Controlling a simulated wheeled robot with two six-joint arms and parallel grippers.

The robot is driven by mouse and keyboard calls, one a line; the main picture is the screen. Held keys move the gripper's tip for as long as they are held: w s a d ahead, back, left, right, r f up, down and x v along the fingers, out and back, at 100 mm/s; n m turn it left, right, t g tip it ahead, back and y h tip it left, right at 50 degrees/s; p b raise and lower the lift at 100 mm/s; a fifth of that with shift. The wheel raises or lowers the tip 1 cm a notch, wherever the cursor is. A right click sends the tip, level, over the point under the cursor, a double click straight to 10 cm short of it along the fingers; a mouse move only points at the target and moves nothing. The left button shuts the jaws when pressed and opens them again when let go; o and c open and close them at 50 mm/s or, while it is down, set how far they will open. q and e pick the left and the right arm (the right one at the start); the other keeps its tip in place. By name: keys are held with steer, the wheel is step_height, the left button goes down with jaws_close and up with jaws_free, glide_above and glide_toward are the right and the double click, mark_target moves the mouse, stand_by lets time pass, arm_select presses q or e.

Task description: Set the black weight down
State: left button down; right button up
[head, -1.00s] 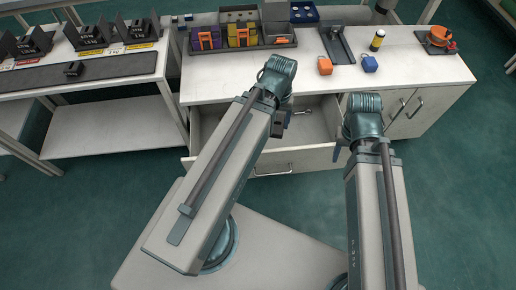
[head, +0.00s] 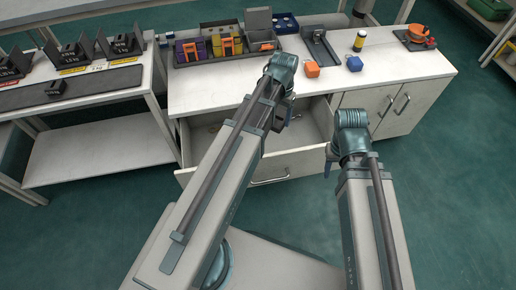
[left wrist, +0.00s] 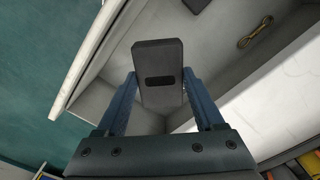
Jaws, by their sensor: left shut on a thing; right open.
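My left gripper (left wrist: 159,74) is shut on a black weight (left wrist: 159,90), a dark block with a slot in its face. It is held between the two blue fingers above the open drawer (head: 308,122). In the head view my left gripper (head: 283,112) is mostly hidden behind its own wrist. I cannot tell how high the weight is above the drawer floor. My right gripper (head: 330,158) is in front of the drawer's right side, empty and open; only part of a blue finger shows.
A brass-coloured item (left wrist: 255,32) lies in the drawer. Other black weights (head: 122,44) stand on the left bench, one on a dark mat (head: 100,82).

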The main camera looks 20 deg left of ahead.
arm_select(q)
step_height(320, 180, down, 13)
steer(key=b, duration=1.2)
steer(key=shift+w+f+b, duration=0.15)
steer(key=shift+w+b, duration=0.15)
steer(key=shift+b, duration=0.05)
step_height(320, 180, down, 6)
steer(key=b, duration=0.6)
steer(key=shift+f, duration=0.1)
steer(key=shift+f, duration=0.15)
step_height(320, 180, down, 3)
steer(key=b, duration=0.4)
steer(key=shift+f, duration=0.2)
